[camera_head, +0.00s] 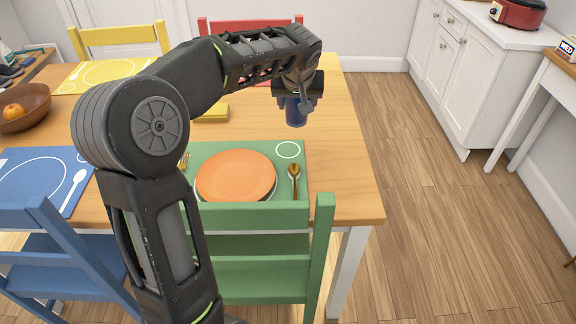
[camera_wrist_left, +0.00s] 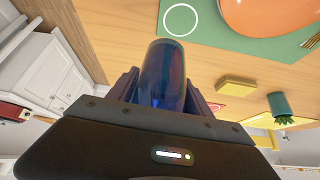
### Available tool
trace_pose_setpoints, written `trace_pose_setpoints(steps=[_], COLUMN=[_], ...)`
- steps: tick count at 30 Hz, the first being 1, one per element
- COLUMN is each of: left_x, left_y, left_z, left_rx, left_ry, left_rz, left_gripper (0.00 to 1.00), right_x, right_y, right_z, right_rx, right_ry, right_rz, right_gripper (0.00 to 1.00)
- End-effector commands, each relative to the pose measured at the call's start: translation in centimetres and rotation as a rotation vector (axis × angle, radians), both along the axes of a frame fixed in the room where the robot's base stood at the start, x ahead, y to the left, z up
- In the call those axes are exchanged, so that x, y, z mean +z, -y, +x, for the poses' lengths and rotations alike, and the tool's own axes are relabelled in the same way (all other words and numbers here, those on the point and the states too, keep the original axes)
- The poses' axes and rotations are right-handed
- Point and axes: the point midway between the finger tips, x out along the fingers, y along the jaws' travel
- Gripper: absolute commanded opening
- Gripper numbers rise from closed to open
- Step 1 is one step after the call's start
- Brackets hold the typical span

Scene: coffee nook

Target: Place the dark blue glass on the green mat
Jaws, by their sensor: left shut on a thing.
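My left gripper (camera_head: 299,98) is shut on the dark blue glass (camera_head: 296,114), which sticks out below the fingers. In the head view the glass is beyond the green mat (camera_head: 217,151), past its far right corner; I cannot tell if it touches the table. The left wrist view shows the glass (camera_wrist_left: 163,68) between the fingers of my left gripper (camera_wrist_left: 160,92). The mat (camera_wrist_left: 209,35) also shows there, with a white ring outline near its corner. An orange plate (camera_head: 236,176) and a spoon (camera_head: 294,181) lie on the mat. My right gripper is not in view.
The wooden table (camera_head: 344,160) has bare room right of the mat. A yellow block (camera_head: 213,113) lies beyond the mat. A green chair (camera_head: 262,262) stands at the near edge, a red chair (camera_head: 215,25) at the far edge. A brown bowl (camera_head: 27,109) is at left.

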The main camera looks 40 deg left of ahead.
Motion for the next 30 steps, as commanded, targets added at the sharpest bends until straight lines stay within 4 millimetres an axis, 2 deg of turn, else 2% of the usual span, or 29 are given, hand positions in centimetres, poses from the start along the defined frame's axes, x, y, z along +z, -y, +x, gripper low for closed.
trace_pose_setpoints(steps=[1, 5, 14, 24, 30], left_x=[-0.7, -0.3, -0.2, -4.8, -5.1], left_y=[-1.3, -2.6, -2.6, -2.6, -2.6], left_z=[-0.1, -0.3, -0.3, -0.3, -0.3], left_rx=[0.033, 0.072, 0.071, 0.070, 0.069], left_ry=[0.002, 0.002, 0.001, -0.001, 0.002], left_rz=[-0.003, -0.007, -0.007, -0.007, -0.007], left_gripper=[0.09, 0.09, 0.09, 0.09, 0.09], right_x=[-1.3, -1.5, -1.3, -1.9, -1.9], right_y=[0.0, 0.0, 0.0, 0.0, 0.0], right_z=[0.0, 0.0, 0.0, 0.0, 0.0], right_rx=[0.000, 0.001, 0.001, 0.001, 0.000], right_ry=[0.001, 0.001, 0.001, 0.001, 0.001], right_rz=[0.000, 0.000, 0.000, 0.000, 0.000], right_gripper=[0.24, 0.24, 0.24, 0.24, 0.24])
